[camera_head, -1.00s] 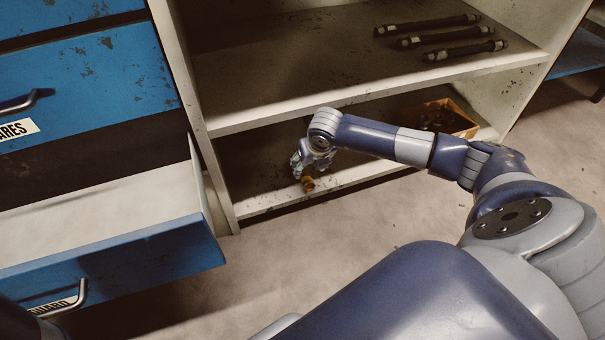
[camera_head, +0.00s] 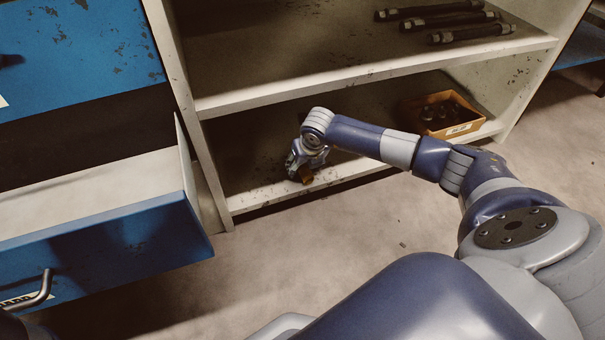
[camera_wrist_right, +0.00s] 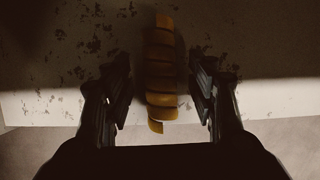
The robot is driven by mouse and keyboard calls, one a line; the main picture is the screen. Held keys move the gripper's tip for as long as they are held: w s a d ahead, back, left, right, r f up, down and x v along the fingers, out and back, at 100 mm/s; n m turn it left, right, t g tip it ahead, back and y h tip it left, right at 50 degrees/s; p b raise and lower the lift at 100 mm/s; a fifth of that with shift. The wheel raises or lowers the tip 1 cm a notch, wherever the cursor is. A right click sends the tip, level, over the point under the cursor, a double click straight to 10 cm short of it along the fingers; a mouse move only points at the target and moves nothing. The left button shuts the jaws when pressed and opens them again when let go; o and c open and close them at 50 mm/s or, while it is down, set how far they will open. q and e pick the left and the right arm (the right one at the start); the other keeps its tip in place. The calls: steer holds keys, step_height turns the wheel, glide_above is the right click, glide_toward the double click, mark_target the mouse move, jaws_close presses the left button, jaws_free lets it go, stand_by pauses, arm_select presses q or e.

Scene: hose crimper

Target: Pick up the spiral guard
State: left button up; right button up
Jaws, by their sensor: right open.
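The spiral guard (camera_wrist_right: 161,75) is a yellow-orange coil lying on the lower shelf, with one end toward the shelf's front edge. In the right wrist view it lies between the two open fingers of my right gripper (camera_wrist_right: 161,95), with a gap on each side. In the head view my right gripper (camera_head: 305,163) is at the lower shelf's front edge. Only an orange-brown end of the guard (camera_head: 306,175) shows there, below the gripper; the rest is hidden. My left gripper does not show clearly in either view.
The upper shelf (camera_head: 330,75) is above my right forearm and holds several black hoses (camera_head: 445,20). An orange box (camera_head: 465,128) of dark parts stands on the lower shelf at right. A blue drawer (camera_head: 130,245) stands open at left. The floor in front (camera_head: 370,225) is mostly clear.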

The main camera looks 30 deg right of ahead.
steer(key=shift+c, duration=0.4)
steer(key=c, duration=0.9)
steer(key=shift+r, duration=0.1)
